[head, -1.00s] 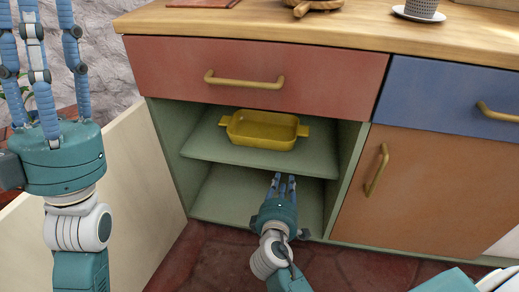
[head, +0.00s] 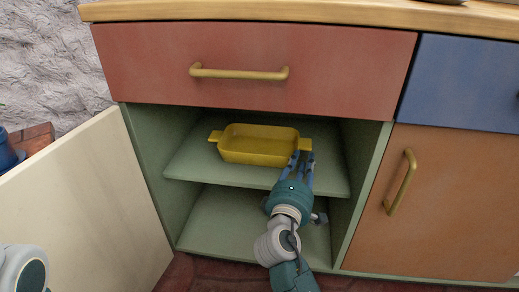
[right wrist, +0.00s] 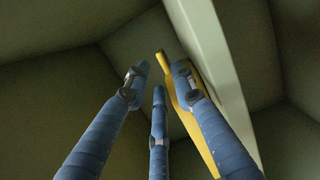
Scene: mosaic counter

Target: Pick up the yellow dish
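The yellow dish (head: 258,150) is a rectangular pan with a tab handle at each end. It sits upright on the upper shelf (head: 190,168) of the open green cabinet. My right gripper (head: 303,160) is at the front right of the dish, with its blue fingers by the right handle. In the right wrist view the fingers (right wrist: 160,80) are spread, and part of the yellow dish (right wrist: 187,97) shows near the right finger. I cannot tell whether they touch. My left gripper is out of view.
The red drawer (head: 250,72) is shut above the opening. The cream door (head: 85,205) stands open on the left. The orange door (head: 425,200) is shut on the right. The lower shelf space (head: 220,222) looks empty.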

